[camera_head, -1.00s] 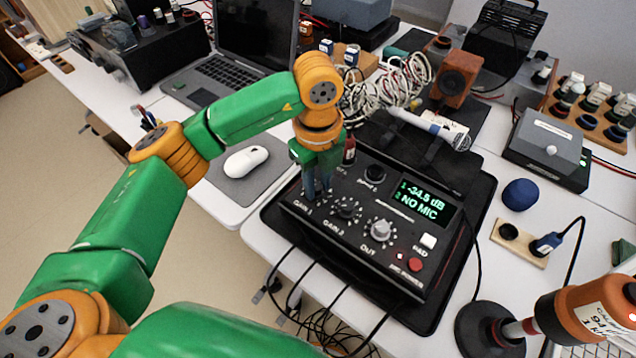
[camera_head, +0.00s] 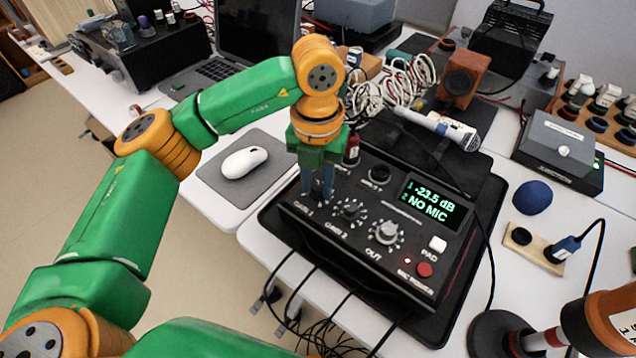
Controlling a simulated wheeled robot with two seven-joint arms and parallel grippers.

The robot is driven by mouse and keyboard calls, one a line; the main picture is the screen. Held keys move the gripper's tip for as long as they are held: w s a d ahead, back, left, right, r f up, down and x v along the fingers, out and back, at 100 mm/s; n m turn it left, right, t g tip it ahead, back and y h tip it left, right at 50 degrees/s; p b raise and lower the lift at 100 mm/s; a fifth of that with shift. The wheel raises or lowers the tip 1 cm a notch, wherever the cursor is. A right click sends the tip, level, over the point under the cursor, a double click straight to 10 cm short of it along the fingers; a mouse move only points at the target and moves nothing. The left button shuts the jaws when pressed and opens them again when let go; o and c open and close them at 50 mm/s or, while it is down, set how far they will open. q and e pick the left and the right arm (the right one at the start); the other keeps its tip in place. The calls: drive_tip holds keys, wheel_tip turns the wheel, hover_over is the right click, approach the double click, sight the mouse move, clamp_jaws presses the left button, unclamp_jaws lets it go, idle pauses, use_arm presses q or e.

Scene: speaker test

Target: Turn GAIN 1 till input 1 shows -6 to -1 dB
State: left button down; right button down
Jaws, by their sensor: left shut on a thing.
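The black audio interface (camera_head: 380,270) sits on a black mat in the middle of the table. Its display (camera_head: 430,203) reads "1 -23.5 dB" and "2 NO MIC" in green. My left gripper (camera_head: 318,192) points down at the GAIN 1 position and is shut on that knob, which its fingers mostly hide. The GAIN 2 knob (camera_head: 350,210) and the larger OUT knob (camera_head: 386,233) are free, to the right. The white PAD button (camera_head: 437,244) and the red mic power button (camera_head: 424,270) are at the right end. My right gripper is not in view.
A microphone (camera_head: 440,128) lies behind the interface, near a coil of white cable (camera_head: 385,95). A mouse (camera_head: 244,162) on a grey pad is to the left. A blue ball-shaped thing (camera_head: 532,197) stands at the right. Black cables hang from the interface's front edge.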

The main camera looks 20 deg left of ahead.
use_arm(q)
drive_tip(key=m, duration=0.4)
drive_tip(key=shift+m+b, duration=0.3)
drive_tip(key=shift+b, duration=0.1)
drive_tip(key=m, duration=0.4)
drive_tip(key=shift+a+m, duration=0.1)
drive_tip(key=shift+m, duration=0.2)
drive_tip(key=m, duration=0.5)
drive_tip(key=shift+w+b, duration=0.1)
drive_tip(key=shift+b, duration=0.2)
drive_tip(key=shift+w+m, duration=0.1)
drive_tip(key=shift+m, duration=2.4)
drive_tip(key=c, duration=0.6)
unclamp_jaws()
drive_tip(key=shift+c, duration=0.2)
